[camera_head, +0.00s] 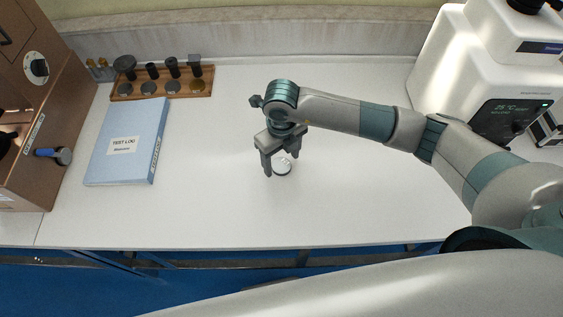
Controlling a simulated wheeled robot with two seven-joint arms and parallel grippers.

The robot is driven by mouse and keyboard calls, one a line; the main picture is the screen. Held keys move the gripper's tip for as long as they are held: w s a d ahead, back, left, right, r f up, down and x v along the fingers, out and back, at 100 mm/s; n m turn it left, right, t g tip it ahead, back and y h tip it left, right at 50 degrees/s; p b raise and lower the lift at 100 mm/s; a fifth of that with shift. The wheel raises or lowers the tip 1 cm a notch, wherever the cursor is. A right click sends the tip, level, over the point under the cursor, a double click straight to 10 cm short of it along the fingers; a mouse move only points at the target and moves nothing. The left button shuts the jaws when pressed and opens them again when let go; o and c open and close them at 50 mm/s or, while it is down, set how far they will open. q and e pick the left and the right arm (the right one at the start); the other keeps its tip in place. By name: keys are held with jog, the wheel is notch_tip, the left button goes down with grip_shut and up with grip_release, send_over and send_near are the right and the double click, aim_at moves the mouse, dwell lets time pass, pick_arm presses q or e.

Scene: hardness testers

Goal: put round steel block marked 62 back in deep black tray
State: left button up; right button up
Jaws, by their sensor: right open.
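No deep black tray can be made out. My left gripper is not in view.
A blue test log binder (127,142) and a wooden rack (205,91) with dark fittings are at the left. A brown tester (45,120) stands at the far left, and a white machine (460,65) at the right. The bench (210,205) is clear around the block.

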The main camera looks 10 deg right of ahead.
jog(key=shift+f, duration=0.5)
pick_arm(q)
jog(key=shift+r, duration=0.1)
pick_arm(e)
jog(key=c, duration=1.5)
jog(key=shift+r, duration=0.15)
jog(key=shift+w+r+b, duration=0.1)
jog(key=shift+r+b, duration=0.3)
jog(key=shift+r, duration=0.15)
notch_tip(320, 180, up, 2)
jog(key=shift+r+b, duration=0.2)
jog(key=shift+b, duration=0.4)
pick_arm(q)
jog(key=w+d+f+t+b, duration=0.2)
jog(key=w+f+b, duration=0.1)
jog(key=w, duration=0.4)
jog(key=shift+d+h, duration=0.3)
pick_arm(e)
jog(key=s+d+r, duration=0.2)
jog(key=s, duration=0.1)
jog(key=s+d+r, duration=0.2)
jog(key=s+r, duration=0.1)
jog(key=s+d+r, duration=0.2)
jog(key=s, duration=0.2)
jog(key=shift+r, duration=0.15)
